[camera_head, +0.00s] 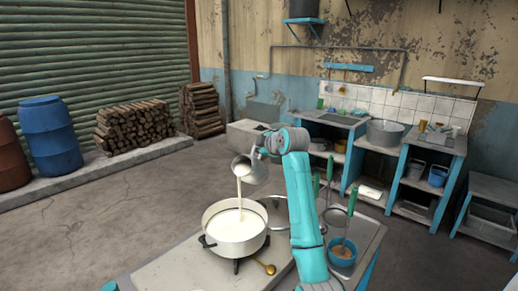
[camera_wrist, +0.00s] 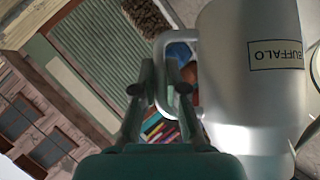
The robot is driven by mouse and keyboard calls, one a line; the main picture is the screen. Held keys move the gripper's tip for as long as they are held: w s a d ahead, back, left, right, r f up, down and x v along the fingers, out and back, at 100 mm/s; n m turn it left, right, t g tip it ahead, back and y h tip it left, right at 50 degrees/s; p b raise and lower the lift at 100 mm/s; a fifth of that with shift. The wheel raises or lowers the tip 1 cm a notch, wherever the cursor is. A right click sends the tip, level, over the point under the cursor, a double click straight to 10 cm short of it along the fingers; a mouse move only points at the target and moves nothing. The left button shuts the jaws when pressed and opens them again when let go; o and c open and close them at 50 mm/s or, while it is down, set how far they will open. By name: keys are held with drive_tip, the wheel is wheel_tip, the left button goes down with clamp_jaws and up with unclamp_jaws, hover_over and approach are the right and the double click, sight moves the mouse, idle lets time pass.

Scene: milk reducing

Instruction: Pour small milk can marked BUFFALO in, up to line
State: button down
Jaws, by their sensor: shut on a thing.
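The small metal milk can (camera_head: 252,173) is held tilted above the pot, its mouth toward the lower left. A white stream of milk (camera_head: 240,205) runs from its mouth into the pot. The wide pale pot (camera_head: 242,247) sits on a dark burner stand and holds white milk (camera_head: 228,228). I cannot make out a fill line in the pot.
The pot stands on a grey worktop (camera_head: 180,268). A blue bowl (camera_head: 342,256) sits right of my arm. The worktop left of the pot is clear.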

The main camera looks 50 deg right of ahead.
sight(254, 149)
drive_tip(key=shift+s+a+r+n+t+h, duration=0.15)
drive_tip(key=shift+a+r+n+t+h, duration=0.3)
drive_tip(key=shift+a+n+t+h, duration=0.15)
drive_tip(key=shift+s+a+r+n+t+h, duration=0.25)
drive_tip(key=shift+a+n+t+h, duration=0.2)
drive_tip(key=shift+a, duration=0.15)
drive_tip(key=shift+s+a+r+n+t+h, duration=0.25)
drive_tip(key=shift+a+n+t+h, duration=0.1)
drive_tip(key=shift+a+n, duration=0.15)
idle(0.4)
drive_tip(key=shift+w, duration=0.2)
idle(0.5)
